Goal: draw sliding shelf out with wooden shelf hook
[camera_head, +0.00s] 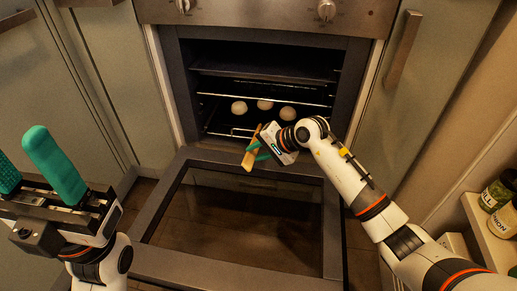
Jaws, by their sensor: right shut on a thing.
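The sliding shelf (240,131) is a wire rack inside the open oven, seen behind the lowered door. Several pale round rolls (264,105) lie inside the oven around its middle level. My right gripper (258,151) has green fingers and is shut on the wooden shelf hook (250,160). It holds the hook tilted at the oven mouth, above the inner edge of the door. I cannot tell whether the hook tip touches the shelf. My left gripper (22,155) is open and empty at the left, with its green fingers apart.
The oven door (225,272) is folded down flat in front of the oven, with a dark glass pane. Cabinet fronts (425,90) flank the oven. Jars (497,192) stand on a shelf at the right edge. Knobs (326,10) sit above the oven.

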